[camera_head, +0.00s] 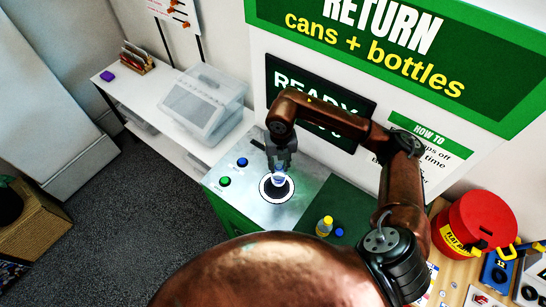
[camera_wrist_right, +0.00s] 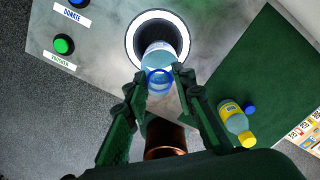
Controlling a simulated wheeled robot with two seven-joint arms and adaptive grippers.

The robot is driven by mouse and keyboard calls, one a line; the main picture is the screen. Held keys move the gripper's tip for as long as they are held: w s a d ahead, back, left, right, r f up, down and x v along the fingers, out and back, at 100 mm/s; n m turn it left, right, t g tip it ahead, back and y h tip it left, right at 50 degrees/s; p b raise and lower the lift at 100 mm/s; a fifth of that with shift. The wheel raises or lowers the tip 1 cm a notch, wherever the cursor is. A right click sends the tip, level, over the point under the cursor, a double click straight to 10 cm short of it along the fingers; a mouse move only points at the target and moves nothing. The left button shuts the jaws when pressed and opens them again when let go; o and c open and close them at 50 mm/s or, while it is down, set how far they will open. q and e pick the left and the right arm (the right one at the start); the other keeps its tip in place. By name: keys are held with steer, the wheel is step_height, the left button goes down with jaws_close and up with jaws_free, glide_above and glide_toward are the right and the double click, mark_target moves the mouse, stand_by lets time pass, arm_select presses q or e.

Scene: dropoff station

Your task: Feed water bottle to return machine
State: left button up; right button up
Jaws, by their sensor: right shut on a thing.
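In the head view the bottle (camera_head: 279,179) shows below my right gripper (camera_head: 281,160), over the white-ringed opening (camera_head: 276,188). The return machine's metal top (camera_head: 312,172) also carries a blue button (camera_head: 242,162) and a green button (camera_head: 225,181). My left gripper is not seen.
A red drum (camera_head: 475,222) stands at the right. A clear bin (camera_head: 204,102) sits on the white shelf.

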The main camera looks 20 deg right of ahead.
steer(key=shift+s+f, duration=0.3)
steer(key=shift+s, duration=0.3)
steer(key=shift+w+a+f+b, duration=0.25)
steer(key=shift+w+f+b, duration=0.25)
steer(key=shift+w+f, duration=0.6)
steer(key=shift+w+d+f+b, duration=0.15)
steer(key=shift+w+f+b, duration=0.2)
steer(key=shift+f, duration=0.5)
steer(key=shift+s+d+f, duration=0.1)
steer(key=shift+s+f, duration=0.25)
steer(key=shift+s, duration=0.3)
steer(key=shift+w+f+b, duration=0.25)
steer(key=shift+w+b, duration=0.05)
steer(key=shift+w, duration=0.05)
steer(key=shift+s+r, duration=0.2)
steer(key=shift+s, duration=0.15)
steer(key=shift+w+f, duration=0.1)
steer(key=shift+w, duration=0.1)
steer(key=shift+s, duration=0.1)
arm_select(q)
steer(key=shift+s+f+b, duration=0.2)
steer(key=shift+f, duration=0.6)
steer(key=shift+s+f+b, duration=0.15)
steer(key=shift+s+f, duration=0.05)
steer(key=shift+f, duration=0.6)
